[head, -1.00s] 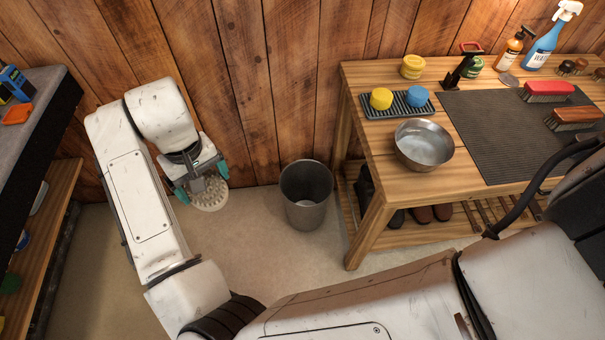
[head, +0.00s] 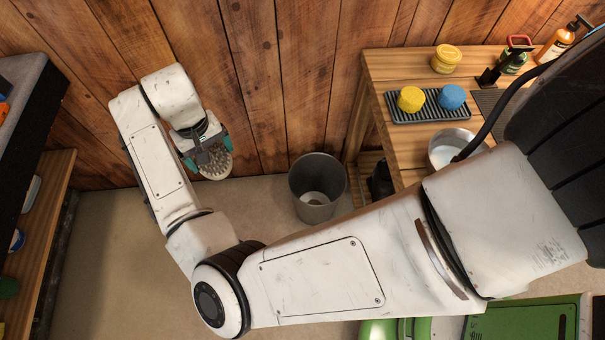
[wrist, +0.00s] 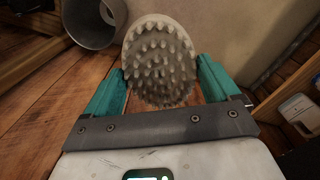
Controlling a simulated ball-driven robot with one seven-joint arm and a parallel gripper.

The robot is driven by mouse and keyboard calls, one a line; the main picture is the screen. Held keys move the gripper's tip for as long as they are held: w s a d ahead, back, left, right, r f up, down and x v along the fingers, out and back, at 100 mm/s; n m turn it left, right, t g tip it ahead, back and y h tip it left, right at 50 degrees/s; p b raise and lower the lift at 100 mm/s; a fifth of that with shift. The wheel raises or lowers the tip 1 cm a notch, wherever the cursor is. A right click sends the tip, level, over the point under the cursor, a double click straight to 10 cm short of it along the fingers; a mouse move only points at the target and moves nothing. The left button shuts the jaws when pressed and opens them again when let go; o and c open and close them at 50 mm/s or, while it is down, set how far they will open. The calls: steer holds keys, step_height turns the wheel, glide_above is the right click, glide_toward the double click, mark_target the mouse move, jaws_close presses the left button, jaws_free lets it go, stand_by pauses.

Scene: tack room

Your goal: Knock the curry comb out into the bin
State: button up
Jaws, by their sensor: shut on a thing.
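My gripper (head: 203,156) is shut on the curry comb (head: 217,166), in front of the plank wall and left of the bin. The comb is pale and round with blunt studs. In the wrist view the comb (wrist: 160,58) sits between my teal fingers, its studs facing the camera, with darker grey matter between them. The bin (head: 316,170) is a grey metal bucket standing upright on the floor, with something pale at its bottom. In the wrist view the bin (wrist: 92,22) shows partly, at the upper left. The comb is apart from the bin, not over it.
A wooden bench (head: 385,65) stands right of the bin, bearing a ribbed tray (head: 430,118) with yellow and blue sponges and a metal bowl (head: 440,150). A dark-edged shelf unit (head: 35,190) is at the left. Floor left of the bin is clear.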

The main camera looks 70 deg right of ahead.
steer(key=s+d+f+m+b, duration=0.2)
steer(key=s+d+f+m, duration=0.15)
steer(key=d+f, duration=0.45)
steer(key=s+d+f+m+b, duration=0.2)
steer(key=s+d+f, duration=0.3)
steer(key=f, duration=0.6)
steer(key=s+d+f+m+b, duration=0.2)
steer(key=s+d+f+m, duration=0.15)
steer(key=s+f, duration=0.4)
steer(key=s+d+f+m+b, duration=0.1)
steer(key=s+d+f+m, duration=0.25)
steer(key=s+f, duration=0.4)
step_height(320, 180, down, 9)
steer(key=b, duration=1)
steer(key=shift+w, duration=0.45)
steer(key=shift+n, duration=0.25)
step_height(320, 180, down, 6)
steer(key=b, duration=0.4)
steer(key=shift+b, duration=0.3)
steer(key=shift+r+p, duration=0.6)
steer(key=shift+r, duration=0.05)
steer(key=shift+c, duration=0.4)
step_height(320, 180, up, 5)
steer(key=p, duration=0.5)
steer(key=shift+f, duration=0.1)
